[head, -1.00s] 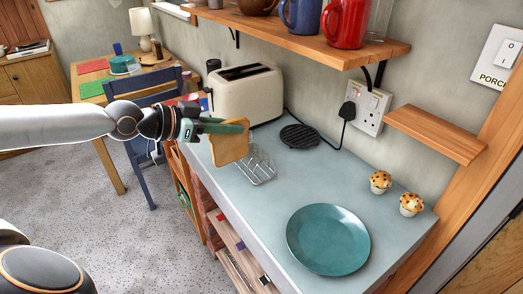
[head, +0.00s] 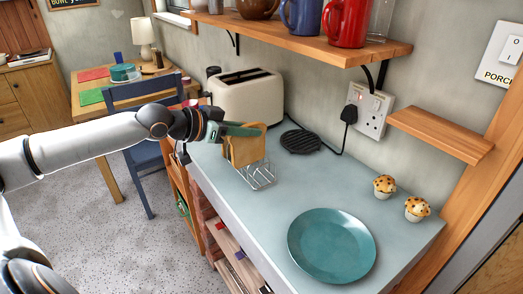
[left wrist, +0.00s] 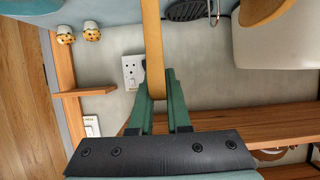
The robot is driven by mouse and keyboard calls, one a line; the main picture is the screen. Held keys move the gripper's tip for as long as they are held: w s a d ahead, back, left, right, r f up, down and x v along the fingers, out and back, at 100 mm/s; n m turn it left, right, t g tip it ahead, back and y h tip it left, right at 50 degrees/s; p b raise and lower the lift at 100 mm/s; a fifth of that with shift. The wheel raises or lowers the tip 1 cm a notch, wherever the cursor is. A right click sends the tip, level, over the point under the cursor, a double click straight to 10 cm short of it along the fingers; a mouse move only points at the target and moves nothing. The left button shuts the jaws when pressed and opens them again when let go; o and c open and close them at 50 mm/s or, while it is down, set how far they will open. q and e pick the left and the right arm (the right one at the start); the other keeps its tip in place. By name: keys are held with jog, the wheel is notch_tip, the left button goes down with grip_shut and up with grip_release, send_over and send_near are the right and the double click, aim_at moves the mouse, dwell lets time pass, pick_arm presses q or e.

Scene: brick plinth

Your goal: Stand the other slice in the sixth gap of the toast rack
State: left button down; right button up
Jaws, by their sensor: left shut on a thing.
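My left gripper (head: 240,131) is shut on a slice of bread (head: 249,149) by its top edge. The slice hangs upright, and its lower edge overlaps the left end of the wire toast rack (head: 262,176); I cannot tell whether it is between the wires. The slice shows edge-on between the green fingers (left wrist: 158,98) in the left wrist view. The rack's near and right wires look empty; its far left part is hidden behind the bread. My right gripper is not in view.
A cream toaster (head: 248,97) stands behind the rack, with a black round trivet (head: 300,141) to its right. A teal plate (head: 332,246) and two muffins (head: 384,187) are on the right. A wooden shelf (head: 300,38) with mugs hangs above. The mid-counter is clear.

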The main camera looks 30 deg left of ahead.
aim_at(262, 151)
pick_arm(q)
jog(key=shift+w+d+f, duration=0.3)
jog(key=shift+w+f, duration=0.05)
jog(key=shift+w, duration=0.1)
jog(key=w+f, duration=0.3)
jog(key=f, duration=0.1)
jog(key=shift+d+p, duration=0.25)
jog(key=shift+p, duration=0.1)
jog(key=shift+w+f, duration=0.1)
jog(key=shift+f, duration=1.55)
jog(key=shift+f, duration=0.15)
jog(key=c, duration=0.9)
grip_release()
